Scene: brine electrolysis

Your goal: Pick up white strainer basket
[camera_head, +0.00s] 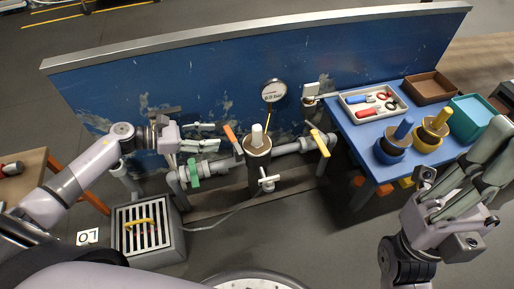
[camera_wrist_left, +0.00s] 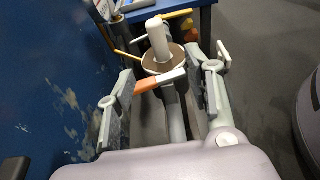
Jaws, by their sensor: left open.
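The white strainer basket (camera_head: 257,135) is a pale upright cylinder standing out of the round top of a dark strainer body (camera_head: 258,152) in the pipe line. In the left wrist view the basket (camera_wrist_left: 158,38) rises from a brown disc, beyond the fingertips. My left gripper (camera_head: 217,137) is open and empty, to the left of the basket and apart from it, with its fingers pointing right. In the left wrist view its two fingers (camera_wrist_left: 160,72) stand wide apart. My right gripper (camera_head: 495,155) is at the right edge, its fingers apart and nothing seen between them.
An orange-handled valve (camera_head: 233,139) stands between my left gripper and the basket. A yellow handle (camera_head: 318,136) and a gauge (camera_head: 273,91) are close by. A blue table (camera_head: 346,125) at right bears trays and spools. A grated drain box (camera_head: 170,240) stands at front left.

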